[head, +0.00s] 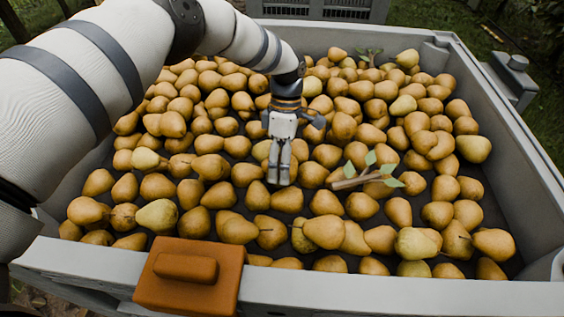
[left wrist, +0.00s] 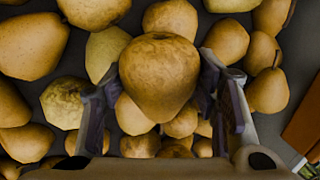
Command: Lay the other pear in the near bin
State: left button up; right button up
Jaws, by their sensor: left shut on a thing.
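A large grey bin (head: 400,293) full of yellow-brown pears (head: 238,228) fills the head view. My left gripper (head: 279,180) points down over the middle of the pears. In the left wrist view a brown pear (left wrist: 160,78) sits between the two fingers of my left gripper, which is shut on it. Other pears (left wrist: 30,48) lie around and below it. In the head view I cannot tell the held pear from those behind the fingers. Whether it touches the pears below is unclear. My right gripper is not in view.
An orange-brown block (head: 190,275) sits on the bin's front rim. A leafy twig (head: 365,179) lies on the pears right of my gripper, and another (head: 369,56) lies near the back. A grey crate (head: 320,9) stands behind the bin. Grass shows at the right.

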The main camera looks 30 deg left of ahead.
pick_arm(q)
jog(key=o, duration=1.4)
